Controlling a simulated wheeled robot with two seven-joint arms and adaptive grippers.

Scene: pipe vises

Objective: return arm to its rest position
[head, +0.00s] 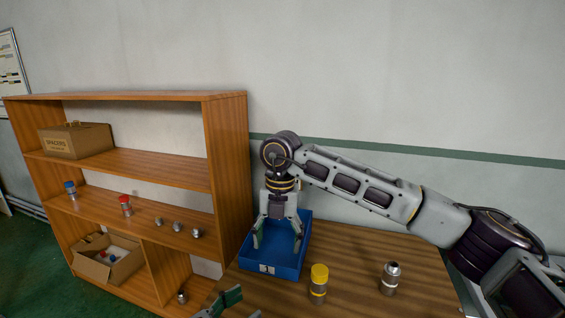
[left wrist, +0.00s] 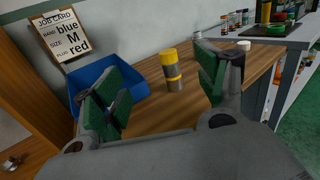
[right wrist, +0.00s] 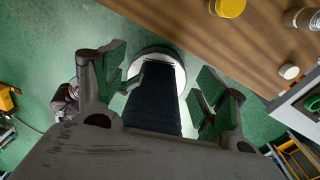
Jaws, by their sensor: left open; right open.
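My right arm (head: 358,188) reaches in from the right. Its gripper (head: 278,243) points down, open and empty, overlapping the blue bin (head: 268,270) in the head view. The right wrist view shows its open fingers (right wrist: 165,95) above green floor and a dark column, with no bin, so I cannot tell its height or depth relative to the bin. My left gripper (head: 233,300) shows only partly at the head view's bottom edge. In the left wrist view its fingers (left wrist: 165,90) are apart and empty, facing the bin (left wrist: 110,82) and a yellow-capped fitting (left wrist: 173,70) beyond them.
The wooden table (head: 350,250) also holds a silver fitting (head: 390,279) right of the yellow-capped fitting (head: 318,284). A wooden shelf (head: 226,165) at left holds cardboard boxes (head: 75,141) and several fittings. A job card (left wrist: 68,38) reads blue, M, red. Wall space above the arm is clear.

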